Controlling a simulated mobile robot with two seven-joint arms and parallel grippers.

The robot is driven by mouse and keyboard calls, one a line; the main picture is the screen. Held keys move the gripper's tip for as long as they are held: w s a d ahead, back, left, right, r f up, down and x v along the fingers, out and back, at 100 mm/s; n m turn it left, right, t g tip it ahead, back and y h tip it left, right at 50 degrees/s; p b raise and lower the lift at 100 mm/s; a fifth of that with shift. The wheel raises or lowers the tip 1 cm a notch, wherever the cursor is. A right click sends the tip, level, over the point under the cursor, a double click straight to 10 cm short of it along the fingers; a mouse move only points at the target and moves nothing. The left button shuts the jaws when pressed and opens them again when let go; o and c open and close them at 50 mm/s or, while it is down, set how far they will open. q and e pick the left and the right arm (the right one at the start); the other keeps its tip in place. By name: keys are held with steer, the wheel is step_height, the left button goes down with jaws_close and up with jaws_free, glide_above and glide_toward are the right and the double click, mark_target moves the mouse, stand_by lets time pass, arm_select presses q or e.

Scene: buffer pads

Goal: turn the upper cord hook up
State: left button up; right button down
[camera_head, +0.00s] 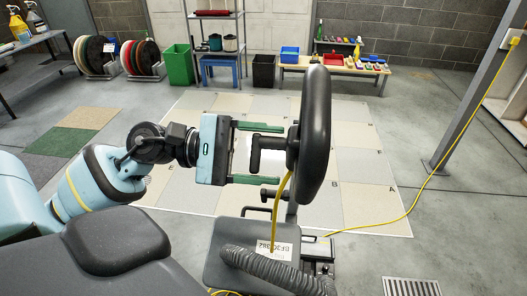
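The floor machine's upright post carries a large dark oval head (316,135). A black hook-like piece, seemingly the upper cord hook (256,157), juts left from it, with a short bar running up and down at its outer end. My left gripper (262,153) comes in from the left, open, with one green finger above this hook and one below. Gaps show between the fingers and the hook; I cannot tell its depth exactly. A lower black hook (256,211) sits further down the post. My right gripper is not in view.
A yellow cord (281,199) hangs below the head, and another length (403,213) runs over the floor to an outlet on the right post (475,105). The machine's base (230,236) with a grey hose (270,268) stands below. Open floor lies around.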

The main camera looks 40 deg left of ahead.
arm_select(q)
steer(key=c, duration=0.5)
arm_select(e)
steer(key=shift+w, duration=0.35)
